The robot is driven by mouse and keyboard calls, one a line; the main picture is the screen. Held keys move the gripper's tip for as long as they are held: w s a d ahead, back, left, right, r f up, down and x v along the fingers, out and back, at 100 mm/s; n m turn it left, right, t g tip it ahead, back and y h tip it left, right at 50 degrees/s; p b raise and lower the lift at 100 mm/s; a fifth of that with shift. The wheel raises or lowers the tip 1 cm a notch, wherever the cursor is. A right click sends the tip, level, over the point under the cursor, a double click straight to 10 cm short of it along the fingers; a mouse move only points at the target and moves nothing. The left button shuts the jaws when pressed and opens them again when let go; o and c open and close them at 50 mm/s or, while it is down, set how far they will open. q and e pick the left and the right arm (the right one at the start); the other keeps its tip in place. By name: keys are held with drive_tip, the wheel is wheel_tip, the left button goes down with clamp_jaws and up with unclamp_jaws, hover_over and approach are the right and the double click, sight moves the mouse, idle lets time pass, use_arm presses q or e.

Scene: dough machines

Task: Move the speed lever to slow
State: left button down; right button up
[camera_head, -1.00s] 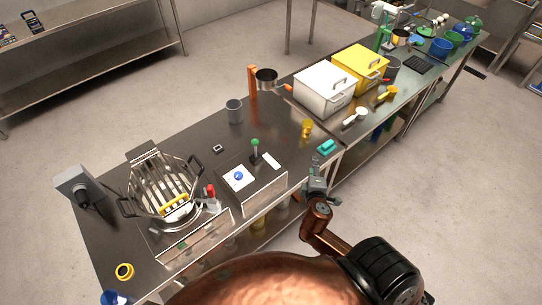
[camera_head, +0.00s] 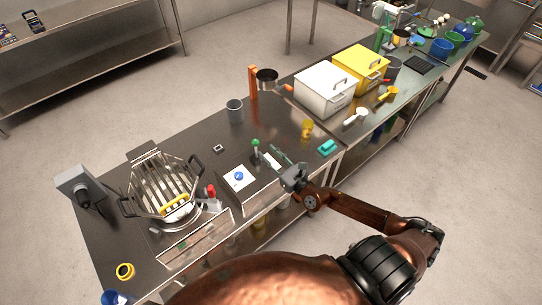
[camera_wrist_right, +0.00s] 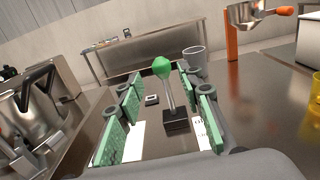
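A lever with a green knob (camera_head: 255,142) rises from a small dark base on the steel control box (camera_head: 266,183); a white plate with a blue knob (camera_head: 239,176) lies beside it. My right gripper (camera_head: 279,156) is just right of the lever, pointing toward it. In the right wrist view the green-knobbed lever (camera_wrist_right: 162,68) stands beyond and between the green-padded fingers of the open right gripper (camera_wrist_right: 164,100), with its top leaning slightly left. No contact shows. A red-knobbed handle (camera_head: 211,190) is by the mixing bowl. My left gripper is out of view.
The steel mixing bowl (camera_head: 165,182) with its guard is left of the control box. A grey cup (camera_head: 234,110), a teal block (camera_head: 327,147) and a yellow cup (camera_head: 307,128) stand around. White and yellow bins (camera_head: 324,89) are farther right. The counter behind the lever is mostly clear.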

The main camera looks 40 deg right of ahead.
sight(257, 142)
drive_tip(key=shift+w+a, duration=0.15)
drive_tip(key=shift+w, duration=1.65)
drive_tip(key=shift+w+a, duration=0.15)
drive_tip(key=shift+w, duration=1.6)
drive_tip(key=shift+w, duration=0.25)
